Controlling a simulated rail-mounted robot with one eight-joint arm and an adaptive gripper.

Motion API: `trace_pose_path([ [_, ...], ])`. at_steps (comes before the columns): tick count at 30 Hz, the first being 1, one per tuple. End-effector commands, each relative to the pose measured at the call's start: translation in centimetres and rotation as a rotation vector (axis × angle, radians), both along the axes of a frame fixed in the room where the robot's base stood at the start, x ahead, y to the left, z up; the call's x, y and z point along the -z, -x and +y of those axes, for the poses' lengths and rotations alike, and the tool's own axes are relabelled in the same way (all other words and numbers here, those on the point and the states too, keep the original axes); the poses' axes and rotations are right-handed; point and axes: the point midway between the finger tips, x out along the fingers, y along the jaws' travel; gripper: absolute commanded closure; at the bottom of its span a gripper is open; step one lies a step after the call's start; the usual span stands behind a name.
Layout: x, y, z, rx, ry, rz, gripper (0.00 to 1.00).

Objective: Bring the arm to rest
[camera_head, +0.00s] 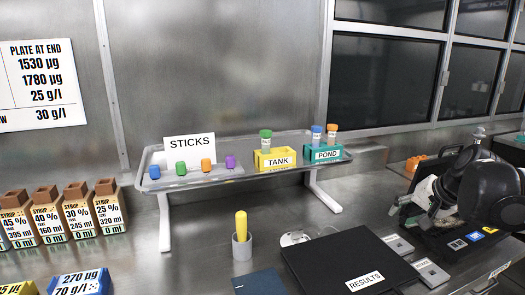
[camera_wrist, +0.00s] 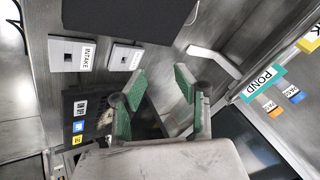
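My gripper (camera_wrist: 160,82) shows in the wrist view with its two green-padded fingers spread apart. Nothing is between them. In the head view my dark arm is at the right edge, and my pale gripper (camera_head: 426,192) is over a black case, partly hidden by the arm. I cannot tell from one moment whether the arm is moving.
The black RESULTS board (camera_head: 345,262) lies left of my gripper, near two small grey label boxes. The raised tray (camera_head: 200,182) bears coloured sticks and the TANK (camera_head: 273,160) and POND (camera_head: 323,154) racks. A yellow-handled tool (camera_head: 241,228) stands in a cup.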

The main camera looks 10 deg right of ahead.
Motion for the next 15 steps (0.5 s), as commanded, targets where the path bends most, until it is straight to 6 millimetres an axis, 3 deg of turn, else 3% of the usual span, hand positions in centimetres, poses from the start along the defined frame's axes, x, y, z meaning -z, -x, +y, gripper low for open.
trace_pose_path([
  [1, -0.6, 0.8, 2.3, -0.041, 0.031, 0.007, 0.70],
  [6, -1.2, 3.8, 8.1, -0.159, 0.141, 0.023, 0.70],
  [15, -0.9, 10.1, 16.1, -0.346, 0.308, 0.027, 0.70],
])
